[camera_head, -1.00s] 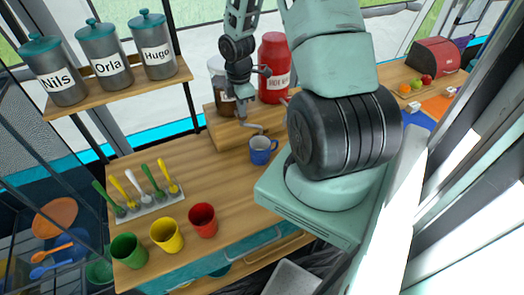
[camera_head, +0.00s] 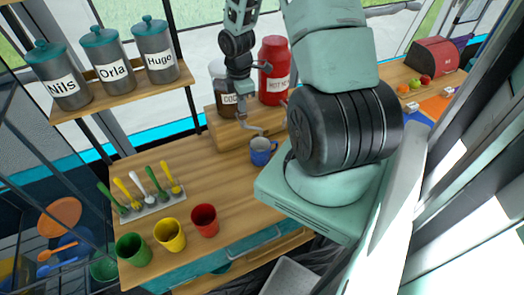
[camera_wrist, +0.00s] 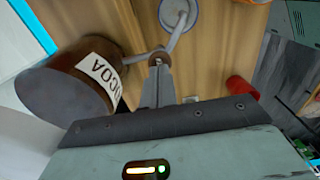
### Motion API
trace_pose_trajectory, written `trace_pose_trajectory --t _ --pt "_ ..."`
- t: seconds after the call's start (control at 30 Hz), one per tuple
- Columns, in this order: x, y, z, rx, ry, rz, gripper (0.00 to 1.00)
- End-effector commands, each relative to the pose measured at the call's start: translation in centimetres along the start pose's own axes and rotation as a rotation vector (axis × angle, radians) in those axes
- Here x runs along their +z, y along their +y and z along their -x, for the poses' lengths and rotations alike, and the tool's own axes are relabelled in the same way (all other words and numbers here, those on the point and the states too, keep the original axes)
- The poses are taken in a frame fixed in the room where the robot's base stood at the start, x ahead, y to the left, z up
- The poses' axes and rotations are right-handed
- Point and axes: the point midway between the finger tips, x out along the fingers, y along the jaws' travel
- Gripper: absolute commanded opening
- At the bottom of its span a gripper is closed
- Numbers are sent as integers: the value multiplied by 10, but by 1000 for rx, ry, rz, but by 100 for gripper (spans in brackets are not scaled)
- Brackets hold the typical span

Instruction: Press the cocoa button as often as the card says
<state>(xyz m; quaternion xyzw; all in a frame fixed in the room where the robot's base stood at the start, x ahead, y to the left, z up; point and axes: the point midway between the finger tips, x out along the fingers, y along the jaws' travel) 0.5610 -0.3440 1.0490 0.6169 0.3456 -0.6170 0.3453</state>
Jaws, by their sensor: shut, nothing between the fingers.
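The cocoa dispenser (camera_head: 222,97) is a brown container with a pale top and a white label, on a wooden block at the back of the counter. In the wrist view its COCOA label (camera_wrist: 103,80) is at left. A grey spout (camera_wrist: 178,35) runs from it towards a blue and white mug (camera_wrist: 180,10), which stands in front of the block (camera_head: 261,153). My gripper (camera_head: 243,117) is shut and empty, in front of the dispenser's right side. In the wrist view its fingertips (camera_wrist: 159,62) are close to the spout; contact is unclear. I cannot make out the button or card.
A red dispenser (camera_head: 273,72), its label partly hidden, stands right of the cocoa. Green, yellow and red cups (camera_head: 204,220) line the counter's front, with a spoon rack (camera_head: 150,205) behind. Labelled jars (camera_head: 155,50) stand on a shelf at left. The middle counter is clear.

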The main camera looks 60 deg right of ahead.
Motion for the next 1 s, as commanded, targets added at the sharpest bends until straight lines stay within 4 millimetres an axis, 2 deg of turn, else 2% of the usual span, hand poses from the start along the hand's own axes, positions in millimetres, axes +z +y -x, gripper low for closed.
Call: trace_pose_trajectory --t 0.37,1.0 --pt "0 0 -1 0 0 0 0" --pt "0 0 -22 0 0 1 0"
